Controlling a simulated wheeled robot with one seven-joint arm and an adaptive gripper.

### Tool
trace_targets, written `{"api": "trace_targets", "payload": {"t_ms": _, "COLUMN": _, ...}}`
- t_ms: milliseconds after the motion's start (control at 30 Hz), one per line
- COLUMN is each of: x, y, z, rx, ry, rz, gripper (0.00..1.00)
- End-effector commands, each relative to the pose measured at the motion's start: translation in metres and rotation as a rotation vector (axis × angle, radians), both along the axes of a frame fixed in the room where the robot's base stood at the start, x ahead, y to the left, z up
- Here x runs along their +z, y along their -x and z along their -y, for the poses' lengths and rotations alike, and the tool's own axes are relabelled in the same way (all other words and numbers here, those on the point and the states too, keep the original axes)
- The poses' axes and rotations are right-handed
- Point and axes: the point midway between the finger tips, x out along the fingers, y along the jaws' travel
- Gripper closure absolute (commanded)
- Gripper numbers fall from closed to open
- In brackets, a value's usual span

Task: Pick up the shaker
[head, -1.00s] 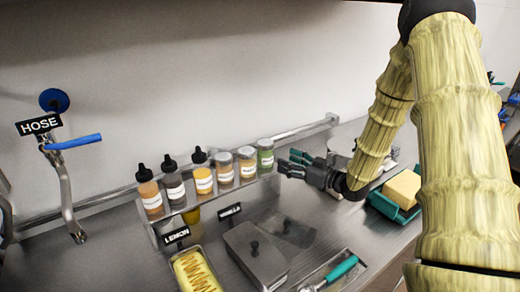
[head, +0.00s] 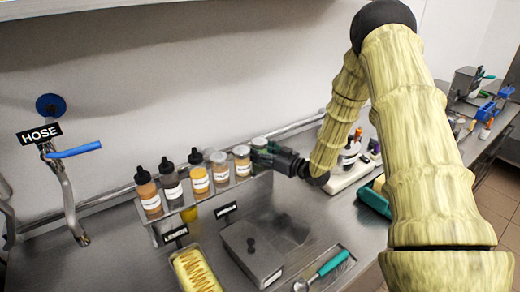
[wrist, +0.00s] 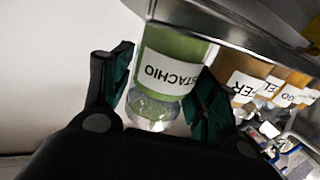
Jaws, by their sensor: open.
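The shaker with the green contents and the PISTACHIO label (wrist: 172,65) appears upside down in the wrist view. In the head view its lid (head: 259,142) shows at the right end of the row on the metal rack, and its body is mostly hidden by my fingers. My gripper (wrist: 168,82) is open, with one green-padded finger on each side of this shaker. In the head view my gripper (head: 266,155) reaches in from the right at shaker height. I cannot tell whether the pads touch it.
Two more lidded shakers (head: 242,161) and several black-capped squeeze bottles (head: 149,193) stand close by on the rack to the left. A lidded metal bin (head: 252,255) and a tub labelled LEMON (head: 194,268) are in front. A wall rail runs behind.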

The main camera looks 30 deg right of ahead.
Motion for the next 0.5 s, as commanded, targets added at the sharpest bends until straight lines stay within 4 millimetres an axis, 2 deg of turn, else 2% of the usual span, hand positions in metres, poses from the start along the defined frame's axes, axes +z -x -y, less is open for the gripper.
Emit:
{"api": "trace_targets", "payload": {"t_ms": 333, "x": -0.0004, "y": -0.0068, "z": -0.0038, "rx": 0.000, "ry": 0.000, "rz": 0.000, "gripper": 0.41}}
{"api": "trace_targets", "payload": {"t_ms": 367, "x": -0.0004, "y": -0.0068, "z": -0.0038, "rx": 0.000, "ry": 0.000, "rz": 0.000, "gripper": 0.43}}
{"api": "trace_targets", "payload": {"t_ms": 500, "x": -0.0004, "y": -0.0065, "z": -0.0035, "rx": 0.000, "ry": 0.000, "rz": 0.000, "gripper": 0.69}}
